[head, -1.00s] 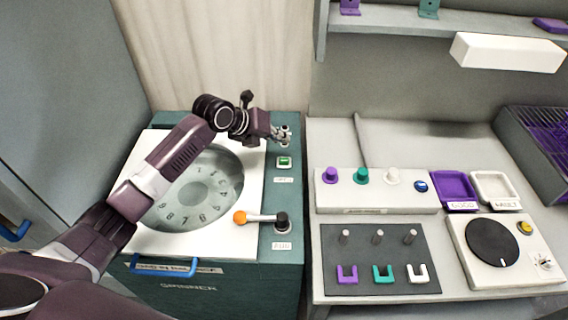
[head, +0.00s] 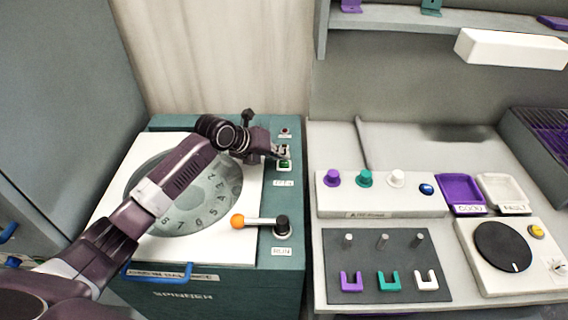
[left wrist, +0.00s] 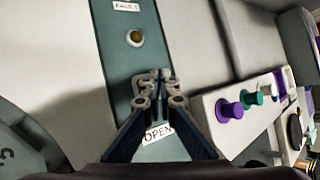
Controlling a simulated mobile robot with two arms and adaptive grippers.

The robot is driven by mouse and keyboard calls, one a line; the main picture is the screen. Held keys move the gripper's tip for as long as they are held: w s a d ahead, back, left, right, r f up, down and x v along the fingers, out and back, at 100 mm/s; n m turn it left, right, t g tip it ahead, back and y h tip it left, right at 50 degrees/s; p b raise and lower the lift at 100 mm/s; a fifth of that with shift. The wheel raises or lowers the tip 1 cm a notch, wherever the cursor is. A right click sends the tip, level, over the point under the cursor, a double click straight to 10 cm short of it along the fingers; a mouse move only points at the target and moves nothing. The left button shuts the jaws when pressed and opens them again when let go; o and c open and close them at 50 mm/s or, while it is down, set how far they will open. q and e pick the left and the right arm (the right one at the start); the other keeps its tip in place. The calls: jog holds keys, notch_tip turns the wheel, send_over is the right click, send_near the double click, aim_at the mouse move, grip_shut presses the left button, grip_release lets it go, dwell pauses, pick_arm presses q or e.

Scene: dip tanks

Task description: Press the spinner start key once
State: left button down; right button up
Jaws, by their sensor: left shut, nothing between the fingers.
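The spinner (head: 185,295) is a teal cabinet with a white top and a round, numbered window. On its right strip is a green key (head: 284,165) with a label that reads OPEN in the left wrist view (left wrist: 158,132). Nearer the front is a black round part (head: 282,225) above a RUN label (head: 282,251). My left gripper (head: 284,150) is shut and empty, right at the far side of the green key; contact cannot be told. In the left wrist view the fingertips (left wrist: 158,78) hide the key. My right gripper is not in view.
A lever with an orange knob (head: 237,221) lies across the spinner's front right. A small round lamp (head: 285,132) sits behind the key. A blue handle (head: 157,273) is at the front. A bench with a peg block (head: 380,205) stands to the right.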

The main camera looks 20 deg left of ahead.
pick_arm(q)
jog(key=shift+f, duration=0.15)
dwell(0.8)
jog(key=shift+f+b, duration=0.25)
jog(key=shift+b, duration=0.15)
